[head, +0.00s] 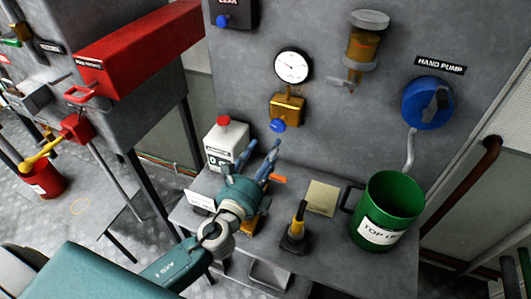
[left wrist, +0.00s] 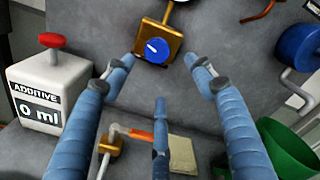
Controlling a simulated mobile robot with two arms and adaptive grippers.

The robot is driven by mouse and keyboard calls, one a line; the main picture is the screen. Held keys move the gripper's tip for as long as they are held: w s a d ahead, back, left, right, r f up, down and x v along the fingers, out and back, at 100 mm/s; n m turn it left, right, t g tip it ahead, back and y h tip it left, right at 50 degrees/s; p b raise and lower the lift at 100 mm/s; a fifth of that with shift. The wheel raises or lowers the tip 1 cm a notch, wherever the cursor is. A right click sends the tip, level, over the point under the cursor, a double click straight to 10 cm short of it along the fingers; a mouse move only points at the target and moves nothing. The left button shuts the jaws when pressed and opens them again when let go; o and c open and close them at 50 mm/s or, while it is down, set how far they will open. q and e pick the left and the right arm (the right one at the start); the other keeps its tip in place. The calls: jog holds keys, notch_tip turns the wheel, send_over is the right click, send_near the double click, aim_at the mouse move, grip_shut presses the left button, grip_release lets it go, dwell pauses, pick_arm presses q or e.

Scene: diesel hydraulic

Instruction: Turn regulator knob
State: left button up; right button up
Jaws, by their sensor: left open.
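The regulator is a gold block (head: 287,108) on the grey panel below a round white gauge (head: 292,66). Its blue knob (head: 278,126) sits at the block's lower front. In the left wrist view the knob (left wrist: 157,50) faces me with a white mark on it, on the gold block (left wrist: 170,14). My left gripper (head: 267,158) is open and empty, a little below the knob in the head view. In the left wrist view its blue fingers (left wrist: 163,88) are spread below and to both sides of the knob, not closed on it. My right gripper is not in view.
A white additive box (head: 226,145) with a red cap stands left of my gripper. A blue hand pump (head: 427,102) is on the panel at right.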

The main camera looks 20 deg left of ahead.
aim_at(277, 129)
pick_arm(q)
jog(key=w+n, duration=0.3)
jog(key=n, duration=0.5)
jog(key=w+n, duration=0.4)
jog(key=n, duration=0.4)
jog(key=w+n+b, duration=0.1)
jog(key=w+n, duration=0.3)
jog(key=n, duration=0.4)
jog(key=shift+w+a+f+n, duration=0.1)
jog(key=shift+w+a+n, duration=0.05)
jog(key=shift+n, duration=0.25)
jog(key=shift+f, duration=0.1)
jog(key=c, duration=1.1)
